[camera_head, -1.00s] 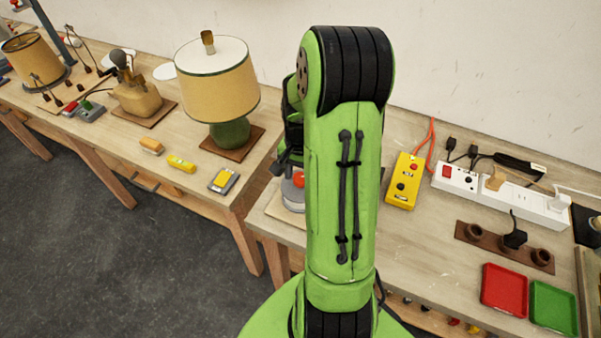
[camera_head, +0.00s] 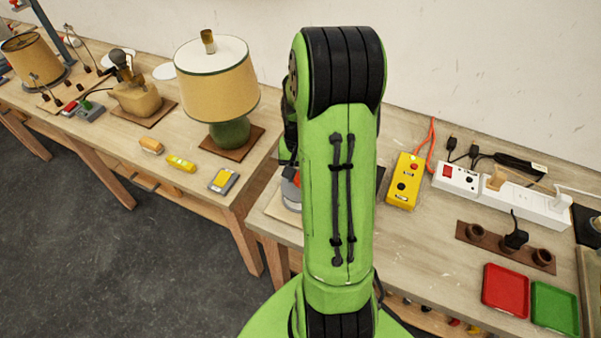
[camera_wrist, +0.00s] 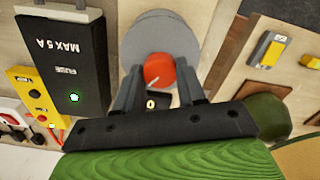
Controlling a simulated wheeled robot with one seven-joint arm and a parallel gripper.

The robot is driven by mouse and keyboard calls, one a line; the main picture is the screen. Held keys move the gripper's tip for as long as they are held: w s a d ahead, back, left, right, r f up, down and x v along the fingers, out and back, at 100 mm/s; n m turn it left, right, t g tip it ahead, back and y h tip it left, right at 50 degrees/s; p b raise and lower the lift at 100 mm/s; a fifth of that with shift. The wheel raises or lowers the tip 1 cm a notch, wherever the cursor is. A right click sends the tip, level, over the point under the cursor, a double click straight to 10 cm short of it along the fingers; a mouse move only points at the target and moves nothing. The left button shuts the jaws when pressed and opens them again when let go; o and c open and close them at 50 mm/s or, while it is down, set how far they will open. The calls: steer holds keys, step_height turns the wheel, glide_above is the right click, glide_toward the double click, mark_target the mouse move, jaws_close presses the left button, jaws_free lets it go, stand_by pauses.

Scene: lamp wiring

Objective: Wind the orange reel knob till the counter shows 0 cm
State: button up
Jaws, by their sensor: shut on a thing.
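The orange reel knob (camera_wrist: 158,70) sits on the round grey reel (camera_wrist: 150,32) at the top middle of the wrist view. A pale line on the knob points to the lower left. My gripper (camera_wrist: 159,78) is shut on the knob, with one finger on each side. A dark counter window (camera_wrist: 151,103) between the fingers shows a yellow 0; its edges are partly covered, so I cannot tell whether other digits are hidden. In the head view my arm covers most of the reel (camera_head: 290,194).
A black fuse box (camera_wrist: 70,60) with a lit green light and a yellow box (camera_wrist: 30,95) lie left of the reel in the wrist view. The lamp (camera_head: 230,132) stands on the left table. Power strip (camera_head: 500,195) and red tray (camera_head: 505,289) are at right.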

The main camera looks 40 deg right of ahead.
steer(key=n, duration=0.7)
steer(key=shift+b, duration=0.35)
stand_by(0.4)
steer(key=o, duration=1.1)
steer(key=shift+c, duration=0.2)
steer(key=shift+r, duration=0.15)
step_height(320, 180, up, 16)
steer(key=p, duration=0.2)
steer(key=shift+f+p, duration=0.2)
steer(key=shift+p, duration=0.2)
